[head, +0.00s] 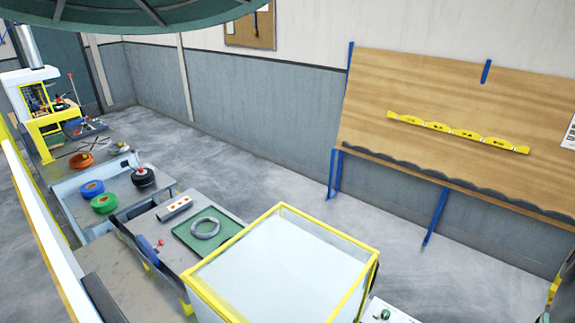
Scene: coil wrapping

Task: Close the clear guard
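The clear guard (283,262) is a box of pale see-through panels with yellow edges, at the bottom middle of the head view. Its top frame looks level, and its lower part runs out of the picture. I cannot tell whether it is open or shut, and no handle on it shows. What is inside it cannot be made out through the hazy panels. My gripper is not in view.
A grey wire coil (205,228) lies on a green mat (186,236) left of the guard. A yellow-framed machine (45,120) stands at the far left. Open grey floor (260,160) lies behind.

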